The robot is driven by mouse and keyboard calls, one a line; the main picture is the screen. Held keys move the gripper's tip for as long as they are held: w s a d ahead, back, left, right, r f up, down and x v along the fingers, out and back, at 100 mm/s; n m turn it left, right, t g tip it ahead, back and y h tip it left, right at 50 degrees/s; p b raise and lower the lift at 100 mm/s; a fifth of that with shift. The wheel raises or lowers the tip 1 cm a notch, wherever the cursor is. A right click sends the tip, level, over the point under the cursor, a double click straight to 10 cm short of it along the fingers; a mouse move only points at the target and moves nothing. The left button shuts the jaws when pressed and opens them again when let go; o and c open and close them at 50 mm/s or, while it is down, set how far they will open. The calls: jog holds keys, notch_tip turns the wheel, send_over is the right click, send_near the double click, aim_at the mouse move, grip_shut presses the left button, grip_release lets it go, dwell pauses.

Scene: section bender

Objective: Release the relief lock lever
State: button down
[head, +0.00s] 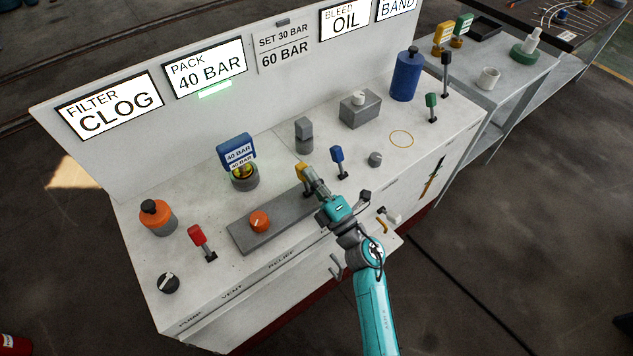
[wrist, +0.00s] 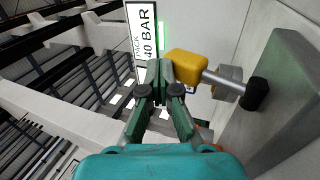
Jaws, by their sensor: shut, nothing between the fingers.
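A yellow lever head (wrist: 186,65) on a bare metal rod shows in the wrist view, and it appears to be the relief lock lever. In the head view the lever's yellow-orange end (head: 301,172) is mostly hidden by my gripper at the right end of the long grey plate (head: 285,220). My gripper (head: 308,172) is shut and empty. Its fingertips (wrist: 167,72) are right beside the left side of the yellow head; I cannot tell whether they touch.
An orange knob (head: 259,221) sits on the grey plate. A blue lever (head: 337,156) stands close right of my gripper, and a red lever (head: 198,237) stands left. A grey block post (head: 304,134) and a gauge with a blue sign (head: 238,152) stand behind. Lit panels line the back.

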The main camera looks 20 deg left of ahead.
jog(key=shift+w+a, duration=0.4)
jog(key=shift+a, duration=0.15)
dwell(0.4)
jog(key=shift+r, duration=0.1)
